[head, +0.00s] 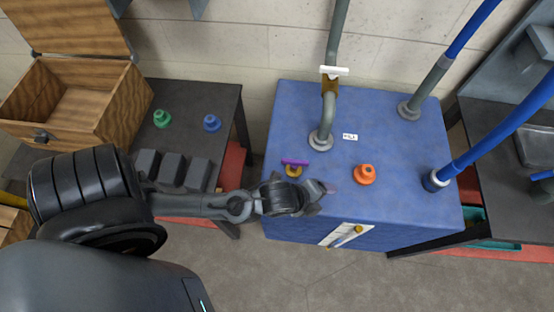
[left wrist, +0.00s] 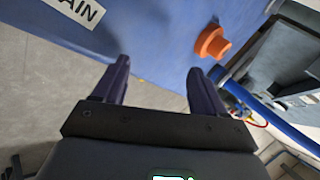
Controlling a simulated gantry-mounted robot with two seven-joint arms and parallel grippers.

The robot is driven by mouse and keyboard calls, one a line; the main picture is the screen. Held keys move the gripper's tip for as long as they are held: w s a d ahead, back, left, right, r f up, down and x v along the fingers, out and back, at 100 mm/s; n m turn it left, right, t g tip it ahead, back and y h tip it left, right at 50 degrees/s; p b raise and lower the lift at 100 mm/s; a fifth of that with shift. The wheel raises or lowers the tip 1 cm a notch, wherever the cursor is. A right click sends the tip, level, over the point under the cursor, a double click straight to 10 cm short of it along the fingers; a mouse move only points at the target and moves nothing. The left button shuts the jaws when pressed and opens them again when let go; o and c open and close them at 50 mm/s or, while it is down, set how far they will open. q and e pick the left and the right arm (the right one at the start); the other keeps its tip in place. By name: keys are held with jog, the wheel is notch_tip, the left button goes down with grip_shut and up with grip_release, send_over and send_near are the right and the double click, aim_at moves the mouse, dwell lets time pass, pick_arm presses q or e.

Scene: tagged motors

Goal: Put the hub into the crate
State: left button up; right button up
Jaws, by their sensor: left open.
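An orange flanged hub (head: 365,174) sits upright on top of the blue box-shaped cabinet (head: 300,110). The orange hub also shows in the left wrist view (left wrist: 211,43), beyond the fingertips. My left gripper (head: 322,192) is over the cabinet's front part, left of the orange hub and apart from it. Its two dark fingers (left wrist: 160,80) are spread, with nothing between them. A similar green piece (head: 162,118) and a blue piece (head: 212,122) stand on the dark table at left. The wooden crate (head: 118,112) stands at far left with its lid raised. My right gripper is not visible.
Grey and blue pipes (head: 490,138) rise from the cabinet top. Dark blocks (head: 172,168) line the left table's front. A gap of floor separates that table from the cabinet.

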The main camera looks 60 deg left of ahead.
pick_arm(q)
jog(key=s+a+n+g, duration=0.1)
jog(key=s+n, duration=0.2)
jog(key=n, duration=0.1)
jog(key=s+a+f+n+g, duration=0.1)
jog(key=s+a+n, duration=0.1)
jog(key=n, duration=0.3)
jog(key=s+a+f+n+g+y, duration=0.1)
jog(key=s+n+g, duration=0.1)
jog(key=s+n, duration=0.3)
jog(key=shift+a, duration=0.2)
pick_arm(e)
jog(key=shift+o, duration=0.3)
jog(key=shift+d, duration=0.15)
pick_arm(q)
jog(key=shift+s+a+n+g, duration=0.3)
jog(key=shift+s+n, duration=0.1)
jog(key=shift+n, duration=0.4)
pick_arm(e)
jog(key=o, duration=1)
